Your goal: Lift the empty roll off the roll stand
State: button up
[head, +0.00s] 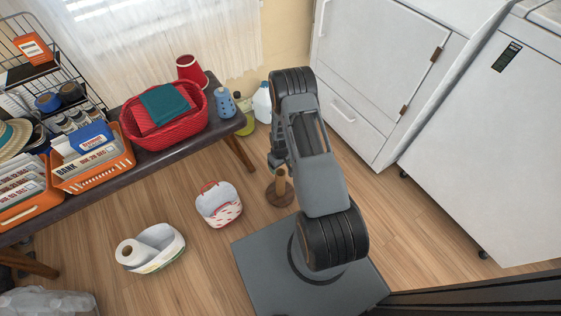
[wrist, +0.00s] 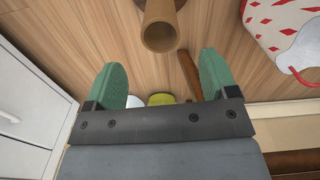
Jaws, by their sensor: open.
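The empty roll is a bare brown cardboard tube (head: 282,180) standing upright on the roll stand, whose round dark wooden base (head: 271,194) rests on the floor beside my base. In the wrist view the tube's open end (wrist: 160,36) faces the camera, with a sliver of the dark base at the top edge. My gripper (wrist: 160,65) has two green fingers spread wide and empty. The tube is beyond the fingertips, roughly centred between them sideways, and I see no contact. In the head view my arm hides most of the gripper.
A dark bench (head: 172,150) holds baskets. A blue-capped jug (head: 262,104) stands behind; white cabinets (head: 365,80) are at right.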

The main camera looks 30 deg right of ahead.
aim_at(280, 175)
notch_tip(280, 175, down, 10)
jog(key=b, duration=0.3)
jog(key=shift+r, duration=0.2)
jog(key=c, duration=0.9)
jog(key=shift+r+p, duration=6)
jog(key=shift+r, duration=2.65)
